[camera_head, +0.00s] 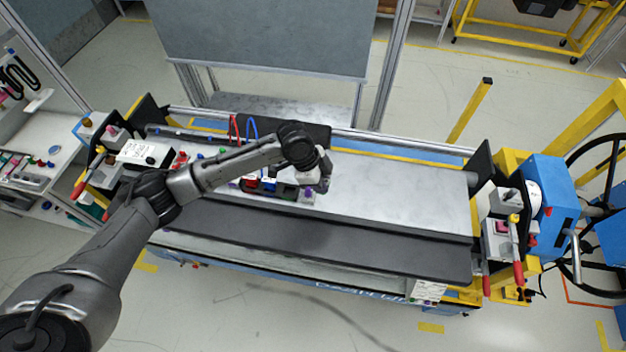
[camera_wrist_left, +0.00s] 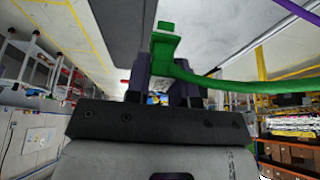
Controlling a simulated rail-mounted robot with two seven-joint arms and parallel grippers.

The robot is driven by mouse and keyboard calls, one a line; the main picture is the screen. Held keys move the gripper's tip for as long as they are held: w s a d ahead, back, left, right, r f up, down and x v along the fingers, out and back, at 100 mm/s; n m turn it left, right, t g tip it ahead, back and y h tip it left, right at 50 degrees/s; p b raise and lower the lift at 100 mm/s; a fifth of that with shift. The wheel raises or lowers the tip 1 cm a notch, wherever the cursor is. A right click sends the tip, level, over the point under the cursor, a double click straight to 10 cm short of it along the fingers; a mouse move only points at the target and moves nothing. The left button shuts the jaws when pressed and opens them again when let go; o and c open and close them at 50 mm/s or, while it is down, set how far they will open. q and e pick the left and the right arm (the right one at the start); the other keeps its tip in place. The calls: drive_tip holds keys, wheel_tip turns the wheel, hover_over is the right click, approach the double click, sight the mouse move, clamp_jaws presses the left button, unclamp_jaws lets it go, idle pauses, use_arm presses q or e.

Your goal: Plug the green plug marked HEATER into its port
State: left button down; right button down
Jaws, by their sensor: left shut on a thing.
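My left gripper (camera_head: 319,184) is over the middle of the workbench in the head view, low above the metal top. In the left wrist view, its two dark fingers (camera_wrist_left: 165,78) are shut on a green plug (camera_wrist_left: 163,44), with a green cable (camera_wrist_left: 235,85) running off to the right. The HEATER marking cannot be read. In the head view a row of coloured blocks, red (camera_head: 250,182), blue (camera_head: 268,184) and purple (camera_head: 308,195), lies beside and partly under my left arm. I cannot tell which part is the heater port. My right gripper is not in view.
The metal bench top (camera_head: 400,200) is clear to the right of the gripper. Red (camera_head: 234,128) and blue (camera_head: 252,128) cables rise behind my arm. A white-topped box (camera_head: 133,152) is at the bench's left end. A blue machine (camera_head: 546,190) stands at the right end.

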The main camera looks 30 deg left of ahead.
use_arm(q)
drive_tip(key=shift+d+r, duration=0.15)
idle(0.3)
drive_tip(key=shift+f, duration=0.65)
